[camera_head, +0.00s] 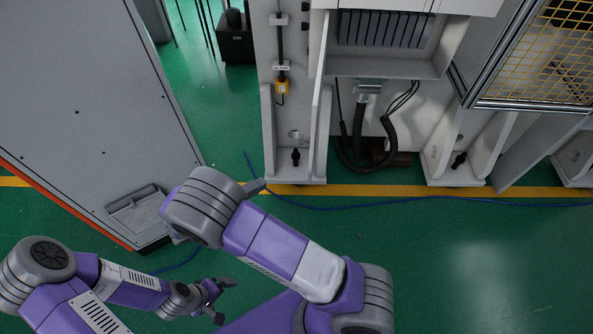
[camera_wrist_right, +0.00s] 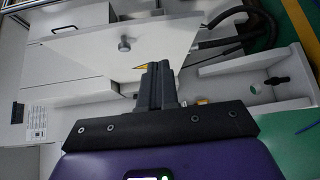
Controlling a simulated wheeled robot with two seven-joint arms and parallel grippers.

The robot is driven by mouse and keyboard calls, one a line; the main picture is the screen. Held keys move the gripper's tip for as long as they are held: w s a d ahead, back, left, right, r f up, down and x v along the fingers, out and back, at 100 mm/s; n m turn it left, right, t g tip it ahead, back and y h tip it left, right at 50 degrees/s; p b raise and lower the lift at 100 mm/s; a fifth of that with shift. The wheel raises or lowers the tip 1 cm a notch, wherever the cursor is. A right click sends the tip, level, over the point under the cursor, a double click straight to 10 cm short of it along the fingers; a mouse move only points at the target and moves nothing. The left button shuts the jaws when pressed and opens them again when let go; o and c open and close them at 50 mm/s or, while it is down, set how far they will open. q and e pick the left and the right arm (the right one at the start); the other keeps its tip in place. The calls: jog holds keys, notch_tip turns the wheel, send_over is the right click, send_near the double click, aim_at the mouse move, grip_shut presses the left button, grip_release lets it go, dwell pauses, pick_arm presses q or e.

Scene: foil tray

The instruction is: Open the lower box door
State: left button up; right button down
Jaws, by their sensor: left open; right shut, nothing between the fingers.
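A white cabinet box (camera_head: 385,62) stands at top centre in the head view, its front uncovered and a dark slatted part showing inside. A thin pale panel (camera_head: 320,105), seen nearly edge-on, stands out at the box's left side and looks like its door swung open. In the right wrist view a white door panel (camera_wrist_right: 130,45) carries a round knob and a yellow warning mark. My right gripper (camera_wrist_right: 158,82) is shut and empty, its tips overlapping the panel's lower edge in the picture; contact is unclear. In the head view it is mostly hidden behind my arm. My left gripper (camera_head: 224,301) is open, low over the floor.
A large grey cabinet (camera_head: 85,95) fills the left. Black cables (camera_head: 387,135) hang below the box. A yellow mesh guard (camera_head: 550,55) is at upper right. A blue cable (camera_head: 400,201) lies on the green floor, which is open at lower right.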

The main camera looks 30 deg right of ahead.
pick_arm(q)
jog(key=shift+f+b, duration=1.2)
jog(key=shift+f, duration=0.15)
pick_arm(e)
jog(key=d+r, duration=0.1)
jog(key=d, duration=1.1)
jog(key=shift+s+r+t+h, duration=0.4)
